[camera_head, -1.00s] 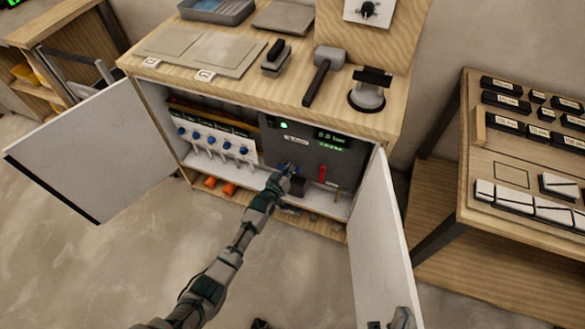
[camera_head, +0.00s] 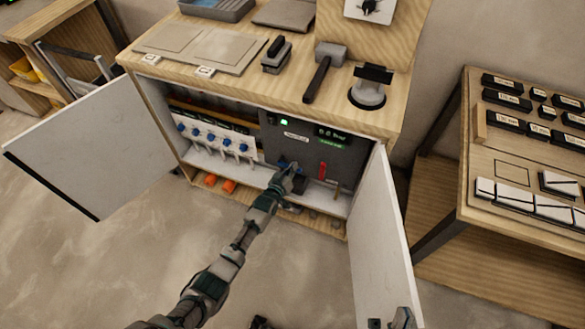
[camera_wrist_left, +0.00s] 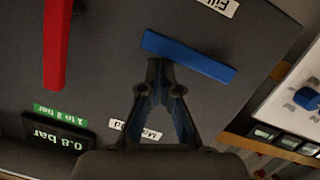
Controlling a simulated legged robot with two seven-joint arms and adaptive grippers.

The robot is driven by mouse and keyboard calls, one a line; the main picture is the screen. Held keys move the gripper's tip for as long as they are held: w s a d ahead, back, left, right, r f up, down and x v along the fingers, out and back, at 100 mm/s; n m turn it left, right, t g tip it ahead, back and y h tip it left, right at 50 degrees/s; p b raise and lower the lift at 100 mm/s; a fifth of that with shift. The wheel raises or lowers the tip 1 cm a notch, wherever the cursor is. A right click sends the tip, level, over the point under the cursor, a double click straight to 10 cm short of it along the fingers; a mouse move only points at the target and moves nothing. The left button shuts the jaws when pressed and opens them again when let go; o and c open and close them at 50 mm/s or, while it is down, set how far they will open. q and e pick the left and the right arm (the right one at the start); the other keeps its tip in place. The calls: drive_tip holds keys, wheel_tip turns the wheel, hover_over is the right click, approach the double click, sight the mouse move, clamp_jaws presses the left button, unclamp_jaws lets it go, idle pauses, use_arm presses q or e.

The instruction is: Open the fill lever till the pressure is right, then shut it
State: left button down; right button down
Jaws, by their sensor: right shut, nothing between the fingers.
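The blue fill lever (camera_wrist_left: 188,57) lies sideways on the dark panel (camera_head: 270,145), roughly parallel to its "Fill" label (camera_wrist_left: 220,7). My left gripper (camera_wrist_left: 157,66) has its fingertips together just beside the blue lever; whether they touch it is unclear. In the head view the left gripper (camera_head: 287,172) covers much of the lever. The pressure display (camera_wrist_left: 58,135) reads 0.8 bar, with a green "1 to 2 bar" label (camera_wrist_left: 60,113) beside it. My right gripper (camera_head: 403,318) is shut and empty at the bottom edge of the head view, in front of the right door.
A red lever (camera_wrist_left: 55,45) stands upright on the panel near the display. The cabinet doors, left (camera_head: 90,150) and right (camera_head: 378,235), are open. A row of small blue-knobbed valves (camera_head: 212,138) lies left of the panel.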

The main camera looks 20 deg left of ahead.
use_arm(q)
drive_tip(key=shift+s+d+f, duration=0.1)
drive_tip(key=shift+s+f, duration=0.15)
drive_tip(key=shift+f, duration=0.3)
drive_tip(key=r+v, duration=0.1)
drive_tip(key=v, duration=1)
drive_tip(key=shift+s, duration=0.25)
